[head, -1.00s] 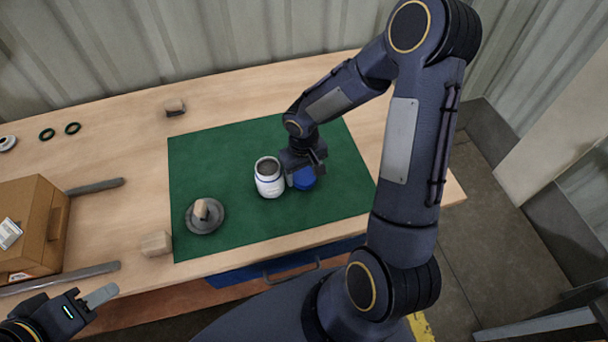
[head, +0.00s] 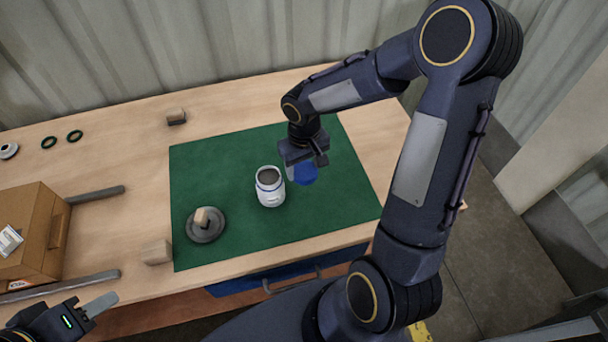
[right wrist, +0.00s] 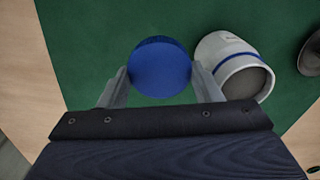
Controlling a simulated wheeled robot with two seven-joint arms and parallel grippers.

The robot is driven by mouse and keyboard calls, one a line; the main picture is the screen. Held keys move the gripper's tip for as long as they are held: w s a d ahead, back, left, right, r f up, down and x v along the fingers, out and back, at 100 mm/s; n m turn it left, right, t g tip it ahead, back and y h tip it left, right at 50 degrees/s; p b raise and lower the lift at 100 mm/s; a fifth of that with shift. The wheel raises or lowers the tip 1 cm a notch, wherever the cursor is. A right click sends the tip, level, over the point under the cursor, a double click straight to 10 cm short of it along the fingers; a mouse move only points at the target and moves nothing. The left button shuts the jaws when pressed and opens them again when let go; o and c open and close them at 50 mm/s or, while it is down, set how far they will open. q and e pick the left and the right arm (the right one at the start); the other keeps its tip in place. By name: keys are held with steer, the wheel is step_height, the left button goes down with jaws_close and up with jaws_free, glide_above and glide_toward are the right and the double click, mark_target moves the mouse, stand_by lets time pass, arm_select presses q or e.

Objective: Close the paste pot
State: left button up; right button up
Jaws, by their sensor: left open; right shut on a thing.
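The paste pot (head: 270,190) is a white jar with a blue band, standing open on the green mat (head: 210,160) with grey paste inside. It also shows in the right wrist view (right wrist: 232,62), to the right of the lid. My right gripper (head: 302,170) is shut on the blue lid (head: 306,174). In the right wrist view the round blue lid (right wrist: 160,67) sits between both fingertips. The lid is held just right of the pot, apparently raised above the mat. My left gripper (head: 98,303) is open and empty at the lower left, off the table's front edge.
A grey round dish with a wooden block (head: 205,224) is on the mat's left. Wooden blocks (head: 157,252) stand by the mat's left corners. The mat's back is clear.

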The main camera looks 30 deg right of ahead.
mark_target(304, 169)
step_height(304, 169, up, 11)
steer(key=shift+r, duration=0.2)
stand_by(0.3)
